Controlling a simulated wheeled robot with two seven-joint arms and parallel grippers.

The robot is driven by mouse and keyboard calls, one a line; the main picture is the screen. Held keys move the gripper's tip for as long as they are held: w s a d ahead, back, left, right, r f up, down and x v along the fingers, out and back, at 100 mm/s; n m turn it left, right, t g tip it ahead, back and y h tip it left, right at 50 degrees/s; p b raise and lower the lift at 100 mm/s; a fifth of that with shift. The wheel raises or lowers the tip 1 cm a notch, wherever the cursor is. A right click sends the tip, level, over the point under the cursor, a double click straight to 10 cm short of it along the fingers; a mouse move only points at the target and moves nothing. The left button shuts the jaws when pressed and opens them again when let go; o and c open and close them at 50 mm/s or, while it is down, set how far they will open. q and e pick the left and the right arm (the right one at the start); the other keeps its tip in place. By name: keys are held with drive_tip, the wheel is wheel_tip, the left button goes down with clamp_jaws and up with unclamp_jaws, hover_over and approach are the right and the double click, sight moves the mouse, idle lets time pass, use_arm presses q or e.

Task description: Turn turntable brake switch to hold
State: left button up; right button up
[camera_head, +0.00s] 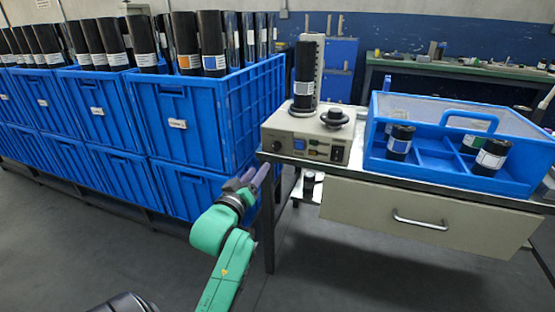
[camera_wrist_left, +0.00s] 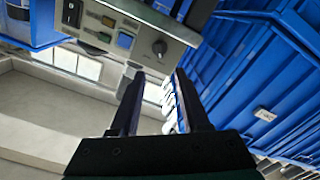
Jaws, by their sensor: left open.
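The beige turntable unit (camera_head: 305,135) stands at the table's left end, with an upright black roll (camera_head: 304,75) on it. Its front panel has a round black knob (camera_head: 276,146), a blue button (camera_head: 298,144) and a black switch (camera_head: 337,153). The wrist view shows the knob (camera_wrist_left: 159,47), blue button (camera_wrist_left: 125,40) and black switch (camera_wrist_left: 72,12) close up. Which control is the brake, and its setting, I cannot tell. My left gripper (camera_head: 262,176) is open and empty, below and left of the panel, apart from it. My right gripper is out of view.
A blue divided box (camera_head: 450,178) with several rolls stands right of the unit. Stacked blue crates (camera_head: 200,120) full of black rolls stand close on the left. The table's drawer (camera_head: 385,205) is below. Open floor lies in front.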

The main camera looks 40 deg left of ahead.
sight(274, 149)
use_arm(q)
drive_tip(key=b+x, duration=0.1)
drive_tip(key=x, duration=1.1)
clamp_jaws()
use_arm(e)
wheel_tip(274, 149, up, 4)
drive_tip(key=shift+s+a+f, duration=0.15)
